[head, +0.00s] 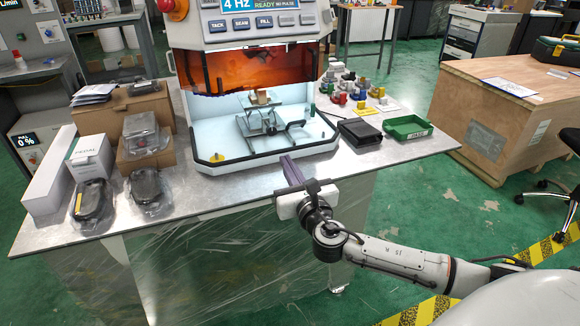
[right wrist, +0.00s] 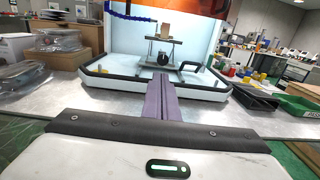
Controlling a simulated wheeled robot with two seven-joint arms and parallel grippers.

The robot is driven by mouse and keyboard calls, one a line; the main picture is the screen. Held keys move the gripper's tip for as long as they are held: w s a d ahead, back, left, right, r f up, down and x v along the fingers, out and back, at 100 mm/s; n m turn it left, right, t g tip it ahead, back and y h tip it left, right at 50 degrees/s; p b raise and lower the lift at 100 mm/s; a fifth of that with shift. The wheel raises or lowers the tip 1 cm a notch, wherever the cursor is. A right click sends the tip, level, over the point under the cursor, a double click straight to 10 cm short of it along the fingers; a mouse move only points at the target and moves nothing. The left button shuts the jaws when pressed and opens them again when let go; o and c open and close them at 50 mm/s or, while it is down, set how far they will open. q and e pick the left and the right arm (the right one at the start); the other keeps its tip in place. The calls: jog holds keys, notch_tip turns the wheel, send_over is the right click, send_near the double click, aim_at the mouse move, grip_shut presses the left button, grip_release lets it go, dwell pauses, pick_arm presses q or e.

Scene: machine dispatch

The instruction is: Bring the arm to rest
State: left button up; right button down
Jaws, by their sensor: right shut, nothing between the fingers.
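My right arm comes in from the lower right in the head view. Its gripper (head: 291,170) has purple fingers held together, with nothing between them, at the front edge of the metal table, just before the machine's opening. In the right wrist view the shut fingers (right wrist: 160,90) point forward at the machine (right wrist: 120,75). The machine (head: 250,70) is a white cabinet with an orange window and a lit chamber. Inside it a small jack stand (head: 260,122) carries a brown block (head: 260,97). My left gripper is not in view.
Bagged parts (head: 90,199) and boxes (head: 45,180) crowd the table's left side. A black tray (head: 360,132), a green bin (head: 407,128) and several small coloured parts lie right of the machine. A wooden crate (head: 487,140) stands farther right. The table's front right strip is clear.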

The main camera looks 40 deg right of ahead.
jog(key=shift+s+a, duration=0.1)
jog(key=shift+s, duration=0.35)
jog(key=s+a+f+m+g+y, duration=0.25)
jog(key=s+a+f+m, duration=0.3)
jog(key=f, duration=0.45)
jog(key=s+a+f+m+g+y, duration=0.2)
jog(key=s+a+f+m+g, duration=0.15)
jog(key=s+f+m, duration=0.45)
jog(key=s+a+f+m+g+y, duration=0.1)
jog(key=s+a+f+m, duration=0.3)
jog(key=s+m, duration=0.3)
jog(key=s+a+f+m+g+y, duration=0.1)
jog(key=s+a+f+m, duration=0.4)
jog(key=m, duration=0.5)
jog(key=s+a+y, duration=0.1)
jog(key=s, duration=0.1)
jog(key=shift+s+a+f+g, duration=0.2)
jog(key=shift+s+a+g, duration=0.1)
jog(key=shift+a, duration=0.1)
